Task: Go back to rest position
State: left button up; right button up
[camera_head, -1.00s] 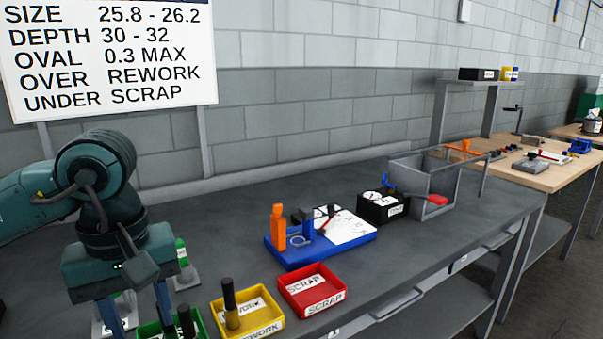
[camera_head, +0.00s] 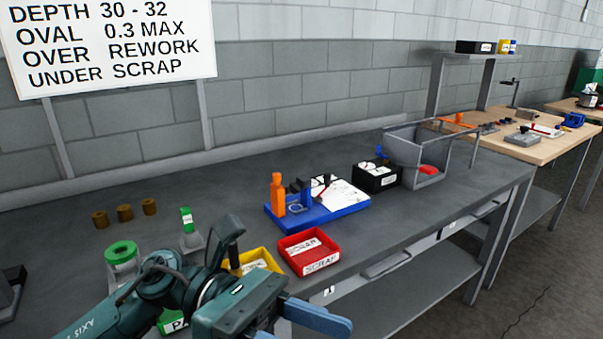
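My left gripper (camera_head: 309,328) hangs low at the front edge of the grey bench, in the bottom middle of the head view. Its blue fingers stand apart with nothing visible between them, and the lower finger is cut off by the picture edge. My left arm covers part of the yellow bin (camera_head: 256,262) and most of the green bin (camera_head: 172,322). My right gripper is not in view.
The red scrap bin (camera_head: 309,251) stands just beyond the gripper. Behind it is a blue fixture board (camera_head: 322,211) with an orange post. Brown cylinders (camera_head: 125,213), a green-topped jar (camera_head: 121,254) and a green-labelled item (camera_head: 188,219) stand at left.

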pick_arm(q)
jog(key=w+a+n+t+h+p, duration=0.15)
jog(key=w+n+t+h, duration=0.6)
jog(key=n+t, duration=0.95)
jog(key=w+a+f+n+t+y, duration=0.45)
jog(key=f+n+t+y, duration=0.35)
jog(key=n, duration=1)
jog(key=s+a+f+n+y, duration=0.1)
jog(key=a+f+n+y, duration=0.4)
jog(key=f+n+y, duration=0.5)
jog(key=s+a+f+n+g+y, duration=0.1)
jog(key=s+a+f+n+g, duration=0.1)
jog(key=f, duration=0.5)
jog(key=s+a+f+n+g+y+p, duration=0.1)
jog(key=s+a+f+n+g, duration=0.1)
jog(key=s+f+n+g, duration=0.2)
jog(key=s+f+n, duration=0.2)
jog(key=s+f, duration=0.2)
jog(key=shift+s+a+g+y, duration=0.2)
jog(key=shift+s+g+y, duration=0.1)
jog(key=shift+y, duration=0.05)
